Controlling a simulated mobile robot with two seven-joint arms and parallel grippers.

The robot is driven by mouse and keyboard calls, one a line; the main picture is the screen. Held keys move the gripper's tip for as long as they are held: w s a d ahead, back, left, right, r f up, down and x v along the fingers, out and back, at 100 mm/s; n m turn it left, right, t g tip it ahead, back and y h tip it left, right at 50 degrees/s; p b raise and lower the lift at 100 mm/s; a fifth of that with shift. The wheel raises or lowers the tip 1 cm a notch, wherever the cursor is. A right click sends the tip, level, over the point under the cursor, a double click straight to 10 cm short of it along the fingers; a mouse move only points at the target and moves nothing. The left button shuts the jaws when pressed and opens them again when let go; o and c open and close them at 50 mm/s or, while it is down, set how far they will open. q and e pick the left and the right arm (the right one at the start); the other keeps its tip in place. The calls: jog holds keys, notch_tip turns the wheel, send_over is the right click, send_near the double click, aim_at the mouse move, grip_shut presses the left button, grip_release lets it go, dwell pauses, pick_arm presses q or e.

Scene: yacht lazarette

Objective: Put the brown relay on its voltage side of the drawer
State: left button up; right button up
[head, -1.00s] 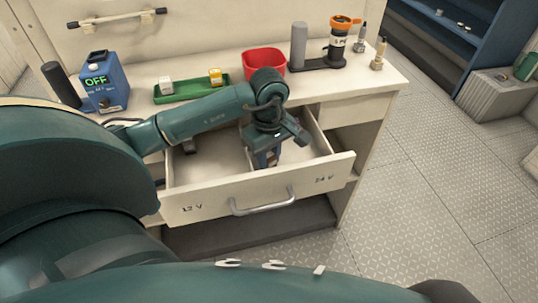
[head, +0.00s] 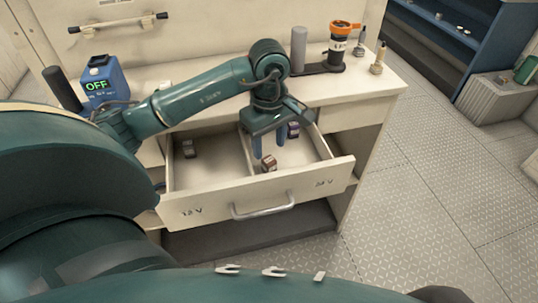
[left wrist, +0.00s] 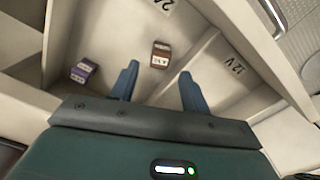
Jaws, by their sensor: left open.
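The brown relay (head: 268,163) lies on the floor of the open drawer (head: 262,205), in the right compartment marked 24 V, close to the divider. In the left wrist view, the brown relay (left wrist: 160,55) shows beyond and between the fingertips, apart from both. My left gripper (head: 268,146) is open and empty, pointing down above the relay. A purple relay (head: 293,130) is farther back in the same compartment; it also shows in the left wrist view (left wrist: 82,70). A dark relay (head: 189,149) sits in the left, 12 V compartment. My right gripper is not seen.
A blue box reading OFF (head: 104,82) stands at the left of the counter. A grey cylinder (head: 298,50) and an orange-topped device (head: 340,42) stand at the right. The drawer's divider (head: 243,150) and walls surround the gripper. My arm covers the counter's middle.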

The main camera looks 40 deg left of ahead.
aim_at(269, 160)
pick_arm(q)
notch_tip(269, 160, up, 6)
jog(key=shift+f, duration=0.1)
dwell(0.5)
